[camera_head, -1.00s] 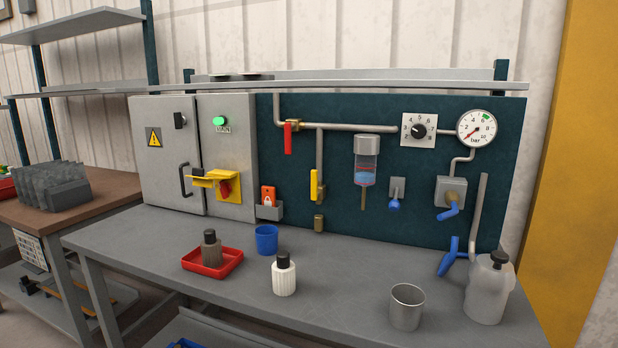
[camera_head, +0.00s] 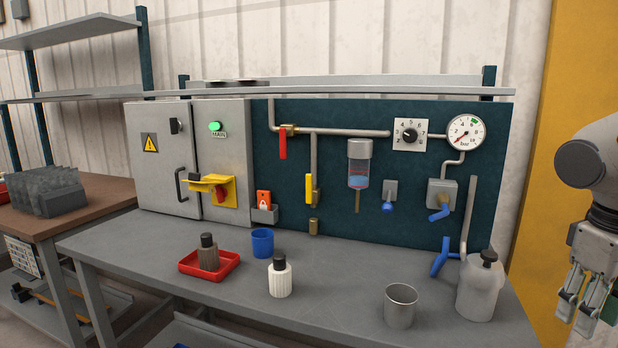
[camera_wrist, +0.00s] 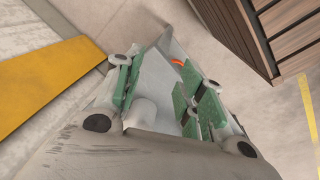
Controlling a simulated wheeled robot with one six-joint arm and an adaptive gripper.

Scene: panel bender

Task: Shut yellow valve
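The yellow valve handle (camera_head: 308,188) is on the dark panel in the head view. It hangs upright, in line with the vertical pipe (camera_head: 314,155) it sits on, above a brass end piece (camera_head: 314,226). My gripper (camera_head: 577,312) is at the far right edge of the head view, pointing down, well to the right of the panel and far from the yellow handle. In the wrist view my gripper (camera_wrist: 155,78) has its green-padded fingers apart with nothing between them. The yellow valve does not show in the wrist view.
A red handle (camera_head: 283,144) hangs left of the yellow one. The grey bench (camera_head: 340,270) below holds a red tray (camera_head: 229,268), blue cup (camera_head: 263,242), white bottle (camera_head: 280,279), metal cup (camera_head: 401,305) and pale jug (camera_head: 480,288). A shelf (camera_head: 370,90) runs above the panel.

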